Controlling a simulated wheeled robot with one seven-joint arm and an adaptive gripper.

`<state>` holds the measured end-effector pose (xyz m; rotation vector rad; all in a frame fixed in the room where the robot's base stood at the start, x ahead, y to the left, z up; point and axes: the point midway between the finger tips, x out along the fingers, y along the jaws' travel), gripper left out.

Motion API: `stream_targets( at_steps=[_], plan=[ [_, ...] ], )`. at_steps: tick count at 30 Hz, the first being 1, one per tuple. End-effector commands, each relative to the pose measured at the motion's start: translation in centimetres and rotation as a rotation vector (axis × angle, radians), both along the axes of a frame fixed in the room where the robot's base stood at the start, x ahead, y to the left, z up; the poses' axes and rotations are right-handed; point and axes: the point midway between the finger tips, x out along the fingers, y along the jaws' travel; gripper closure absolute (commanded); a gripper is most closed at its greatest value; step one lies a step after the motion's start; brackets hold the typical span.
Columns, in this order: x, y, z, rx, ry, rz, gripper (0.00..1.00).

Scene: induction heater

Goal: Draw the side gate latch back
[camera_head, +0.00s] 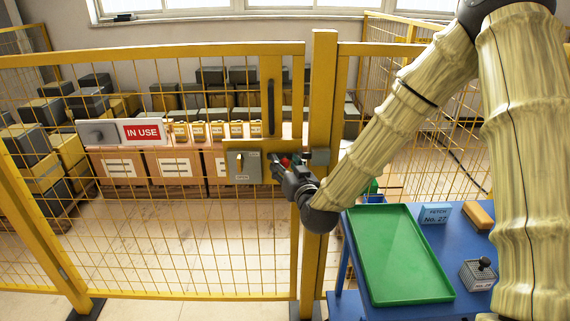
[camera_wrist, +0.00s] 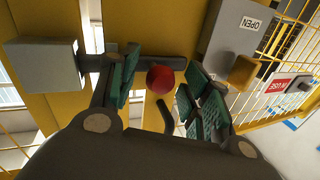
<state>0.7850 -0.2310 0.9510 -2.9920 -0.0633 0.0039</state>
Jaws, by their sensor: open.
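The side gate latch has a red round knob (camera_wrist: 160,79) on a dark bolt bar (camera_wrist: 150,62). In the wrist view the bar reaches the grey keeper box (camera_wrist: 42,66) on the post. A grey latch housing (camera_wrist: 235,38) labelled OPEN is on the other side. In the head view the housing (camera_head: 243,166) is on the yellow gate, and the keeper (camera_head: 320,157) is on the post. My gripper (camera_wrist: 164,88) is open, its green-padded fingers on either side of the knob. I cannot tell whether they touch it. My gripper (camera_head: 284,166) partly hides the latch in the head view.
The yellow mesh gate (camera_head: 150,225) and its post (camera_head: 323,90) stand close to my gripper. An IN USE sign (camera_head: 143,132) hangs on the mesh. A blue table with a green tray (camera_head: 395,250) stands at the right, beneath my arm. Crates are stacked behind the gate.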

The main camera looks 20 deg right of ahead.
Motion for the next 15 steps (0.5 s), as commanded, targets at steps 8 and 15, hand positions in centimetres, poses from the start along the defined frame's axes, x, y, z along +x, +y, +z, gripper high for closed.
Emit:
stream_targets(
  at_steps=[8, 15],
  plan=[
    [0.54, 0.03, -0.02, 0.0, 0.0, 0.0, 0.52],
    [0.52, -0.02, -0.02, 0.0, 0.0, -0.001, 0.74]
  ],
)
